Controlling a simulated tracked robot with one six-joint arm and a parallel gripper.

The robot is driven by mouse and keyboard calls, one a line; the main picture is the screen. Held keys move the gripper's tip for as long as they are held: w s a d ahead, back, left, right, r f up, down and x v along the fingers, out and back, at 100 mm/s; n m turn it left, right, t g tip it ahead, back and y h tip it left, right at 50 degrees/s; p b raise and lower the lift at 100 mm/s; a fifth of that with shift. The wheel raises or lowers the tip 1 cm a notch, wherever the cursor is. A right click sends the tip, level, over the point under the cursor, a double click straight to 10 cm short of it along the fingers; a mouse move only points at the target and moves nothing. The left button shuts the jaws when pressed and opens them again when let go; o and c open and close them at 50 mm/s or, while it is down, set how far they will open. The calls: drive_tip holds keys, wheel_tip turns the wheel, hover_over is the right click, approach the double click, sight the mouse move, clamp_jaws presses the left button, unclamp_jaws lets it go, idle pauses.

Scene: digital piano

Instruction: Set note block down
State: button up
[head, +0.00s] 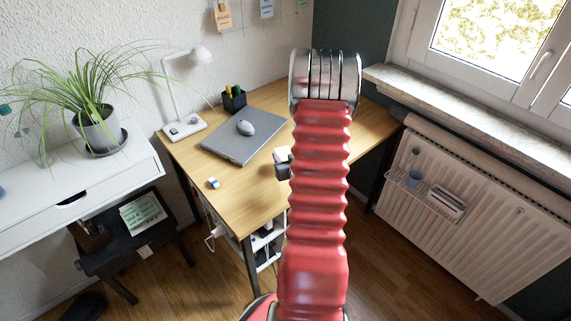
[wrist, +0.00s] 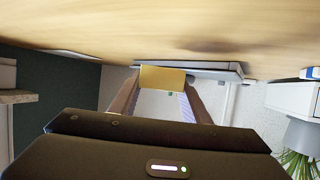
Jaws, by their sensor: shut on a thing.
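The yellow note block (wrist: 163,77) sits between the two fingertips of my gripper (wrist: 162,92) in the wrist view, which looks upside down. The fingers are shut on it from both sides. The wooden desk top (wrist: 110,30) fills the upper part of that view, close to the block. I cannot tell whether the block touches it. In the head view the desk (head: 185,160) stands in the corner.
A closed grey laptop (head: 232,143) with a mouse (head: 246,128) lies on the desk; it also shows behind the block in the wrist view (wrist: 215,68). A pen holder (head: 234,99), a white lamp (head: 186,126) and a small white-and-dark item (head: 213,183) stand nearby.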

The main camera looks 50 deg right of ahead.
drive_tip(key=shift+f, duration=2.05)
drive_tip(key=shift+f, duration=0.1)
drive_tip(key=o, duration=1.1)
drive_tip(key=v, duration=1.2)
